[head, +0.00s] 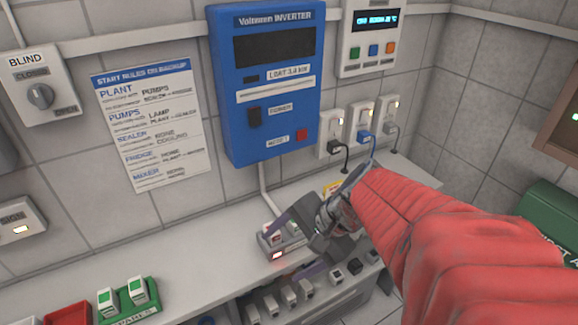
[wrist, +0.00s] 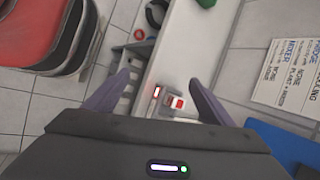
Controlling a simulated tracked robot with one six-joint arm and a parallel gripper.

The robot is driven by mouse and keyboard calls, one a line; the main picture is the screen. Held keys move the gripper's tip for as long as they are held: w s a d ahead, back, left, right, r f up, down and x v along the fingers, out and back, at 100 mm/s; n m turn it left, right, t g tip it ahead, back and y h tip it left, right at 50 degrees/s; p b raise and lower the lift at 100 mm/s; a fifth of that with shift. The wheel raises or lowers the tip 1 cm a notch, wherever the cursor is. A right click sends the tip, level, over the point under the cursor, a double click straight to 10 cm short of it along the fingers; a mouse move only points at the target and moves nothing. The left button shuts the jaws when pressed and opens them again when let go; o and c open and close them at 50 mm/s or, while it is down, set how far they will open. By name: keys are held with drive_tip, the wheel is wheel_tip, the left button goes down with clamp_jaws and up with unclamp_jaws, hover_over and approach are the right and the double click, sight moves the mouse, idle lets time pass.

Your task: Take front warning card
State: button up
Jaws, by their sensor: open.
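I cannot clearly make out a front warning card in either view. A small yellow item (head: 332,187) shows behind my gripper on the shelf, mostly hidden, and I cannot tell what it is. My gripper (head: 285,252) is open, its two purple fingers spread above the shelf. A small grey box (head: 280,240) with a red light and a red-and-white top sits below the fingers. In the wrist view the fingers (wrist: 158,78) stand apart, and the grey box (wrist: 175,103) shows between them, with nothing gripped.
A blue inverter (head: 265,85) hangs on the tiled wall, with several plugged sockets (head: 362,122) to its right. A rules sheet (head: 155,125) is left of it. A green holder (head: 135,300) with white-and-green cards stands at the lower left. The shelf (head: 185,270) between is clear.

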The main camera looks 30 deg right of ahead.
drive_tip(key=d+f+m+t+h, duration=0.1)
drive_tip(key=d+m+t, duration=0.3)
drive_tip(key=d+m, duration=0.6)
drive_tip(key=d+f+m+t+h, duration=0.1)
drive_tip(key=d+m+t+h, duration=0.2)
drive_tip(key=d+m, duration=0.8)
drive_tip(key=d+t, duration=0.1)
drive_tip(key=d, duration=0.5)
drive_tip(key=shift+s+f+m+t, duration=0.2)
drive_tip(key=shift+f+m+t, duration=0.1)
drive_tip(key=shift+f+t, duration=0.1)
drive_tip(key=shift+w+f, duration=0.1)
drive_tip(key=shift+w, duration=0.05)
drive_tip(key=x, duration=0.8)
drive_tip(key=shift+w+f, duration=0.1)
drive_tip(key=shift+w, duration=0.1)
drive_tip(key=shift+x, duration=2.55)
drive_tip(key=shift+f, duration=0.1)
drive_tip(key=shift+c, duration=0.6)
